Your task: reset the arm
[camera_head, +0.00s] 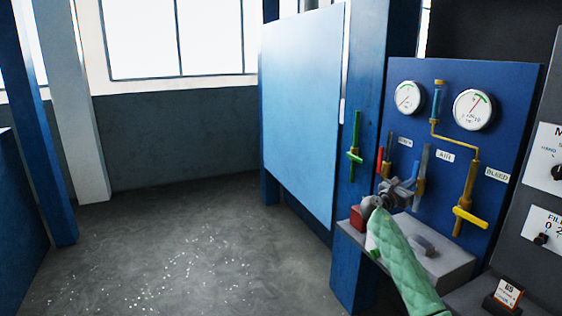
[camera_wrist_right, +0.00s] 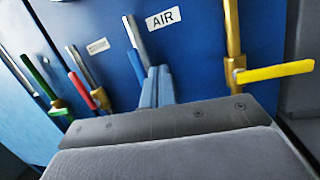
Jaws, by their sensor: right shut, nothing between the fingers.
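My right gripper (camera_head: 408,184) reaches in from the lower right on an arm in a green quilted sleeve. It is in front of the blue valve panel (camera_head: 440,100), near the AIR label (camera_head: 445,156). In the right wrist view its fingers (camera_wrist_right: 157,87) are together with nothing between them. A blue handle (camera_wrist_right: 136,66) shows just left of the fingertips; I cannot tell whether they touch it. My gripper partly hides the valves behind it in the head view. My left gripper is not in view.
A green-handled valve (camera_head: 355,157) is left of my gripper, a red handle (camera_wrist_right: 80,89) closer, and a yellow handle (camera_head: 470,217) to the right. Two gauges (camera_head: 473,109) sit above. A grey ledge (camera_head: 440,250) juts out below. Open floor (camera_head: 180,250) lies to the left.

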